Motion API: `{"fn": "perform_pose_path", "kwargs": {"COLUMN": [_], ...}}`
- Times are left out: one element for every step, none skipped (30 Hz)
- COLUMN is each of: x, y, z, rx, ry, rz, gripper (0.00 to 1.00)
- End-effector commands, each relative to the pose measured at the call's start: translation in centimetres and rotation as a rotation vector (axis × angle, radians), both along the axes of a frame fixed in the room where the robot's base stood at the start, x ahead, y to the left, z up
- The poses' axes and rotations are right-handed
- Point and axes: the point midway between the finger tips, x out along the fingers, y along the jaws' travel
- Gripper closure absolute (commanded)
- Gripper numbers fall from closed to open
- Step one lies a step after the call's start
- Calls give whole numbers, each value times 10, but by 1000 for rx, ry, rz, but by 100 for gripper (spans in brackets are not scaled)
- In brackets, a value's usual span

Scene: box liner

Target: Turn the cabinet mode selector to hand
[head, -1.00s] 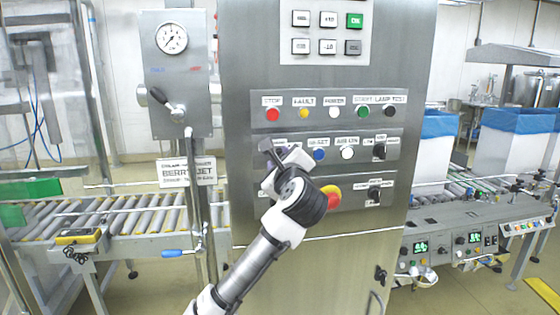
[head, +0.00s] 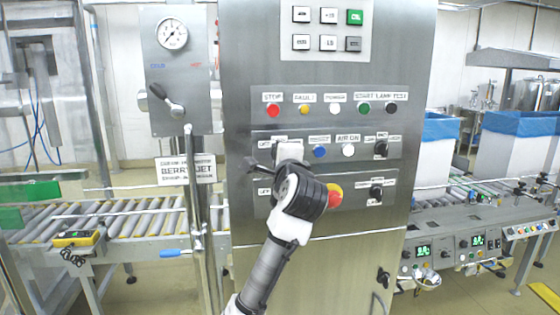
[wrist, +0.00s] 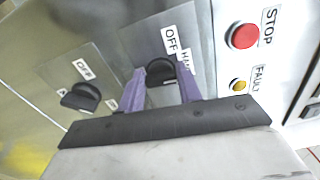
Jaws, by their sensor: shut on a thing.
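The black mode selector knob (wrist: 160,70) is on a steel panel in the wrist view, beside a label reading OFF and a partly covered label that seems to read HAND. My gripper (wrist: 163,82) has its two purple fingers on either side of this knob, shut on it. The knob's exact pointing direction is hard to read. In the head view my gripper (head: 266,168) is at the left end of the cabinet's middle panel (head: 334,147). It hides the knob there.
A second black knob (wrist: 82,97) with its own OFF label is close by in the wrist view. A red STOP button (wrist: 242,36) and a yellow FAULT button (wrist: 237,85) are also near. A red mushroom button (head: 335,193) is just right of my wrist.

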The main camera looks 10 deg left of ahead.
Motion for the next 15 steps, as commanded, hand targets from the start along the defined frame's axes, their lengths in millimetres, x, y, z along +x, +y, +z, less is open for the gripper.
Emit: {"fn": "perform_pose_path", "kwargs": {"x": [0, 0, 0, 0, 0, 0, 0, 0, 0, 0, 0, 0, 0, 0, 0], "y": [0, 0, 0, 0, 1, 1, 1, 1, 1, 1, 1, 1, 1, 1, 1], "z": [-2, -2, -2, -2, -2, -2, -2, -2, -2, -2, -2, -2, -2, -2, -2], "rx": [-23, -34, -47, -55, -64, -73, -79, -83, -88, -90, -94, -95, -96, -97, -98], "ry": [-6, -10, -15, -18, -21, -25, -27, -28, -30, -32, -32, -33, -33, -34, -34], "rz": [1, 1, 1, 1, 1, 2, 2, 2, 2, 2, 2, 2, 2, 2, 2], "gripper": [88, 88, 88, 88, 88, 88, 88, 88, 88, 88, 88, 88, 88, 88, 88]}}
